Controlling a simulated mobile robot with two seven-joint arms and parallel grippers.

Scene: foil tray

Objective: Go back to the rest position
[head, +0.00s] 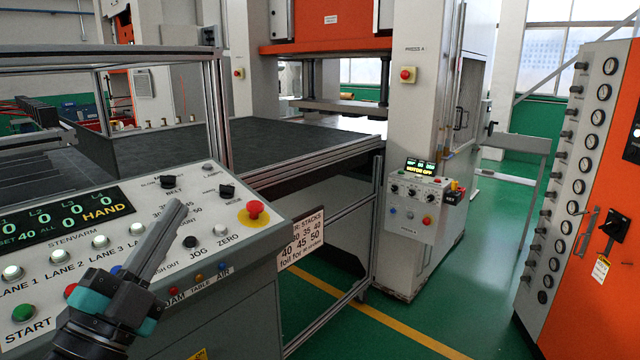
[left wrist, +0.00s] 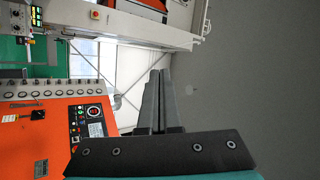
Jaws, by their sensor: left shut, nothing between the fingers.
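My left gripper (head: 176,222) is in front of the sloping control panel (head: 215,205) at the lower left of the head view. Its fingers are together with nothing between them, pointing up and to the right. They cover part of the panel's lower middle; whether they touch it I cannot tell. In the left wrist view the closed fingers (left wrist: 158,100) stand against a pale wall and a grey surface. My right gripper is in neither view.
The panel carries a red emergency button (head: 255,208), a green start button (head: 23,312) and several white buttons. A dark-topped table (head: 290,150) leads to the orange press (head: 330,30). An orange gauge cabinet (head: 590,230) stands right. Green floor (head: 450,280) lies open between.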

